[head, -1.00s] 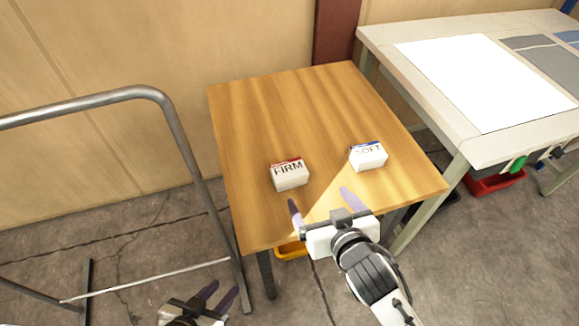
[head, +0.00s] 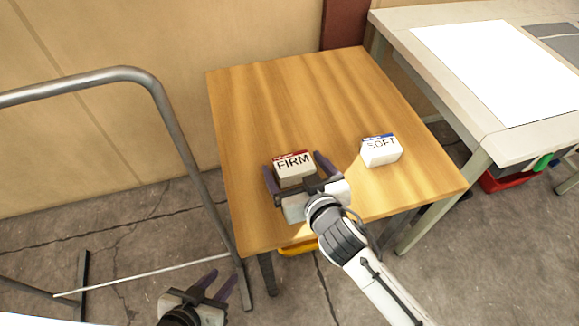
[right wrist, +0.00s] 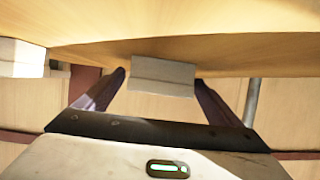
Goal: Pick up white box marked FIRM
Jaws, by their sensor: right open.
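The white box marked FIRM (head: 294,166), with a red band along its top edge, sits on the wooden table (head: 290,100). My right gripper (head: 296,164) is open with its fingers on either side of the box. In the right wrist view the box (right wrist: 163,76) shows between the spread fingers (right wrist: 160,82), and I cannot tell if either touches it. My left gripper (head: 216,284) is low at the bottom left, away from the table, with its fingers apart and nothing between them.
A white box marked SOFT (head: 381,151) sits to the right on the same table and shows at the left edge in the right wrist view (right wrist: 20,58). A grey metal rail (head: 165,110) stands left of the table. A light workbench (head: 400,40) stands at the right.

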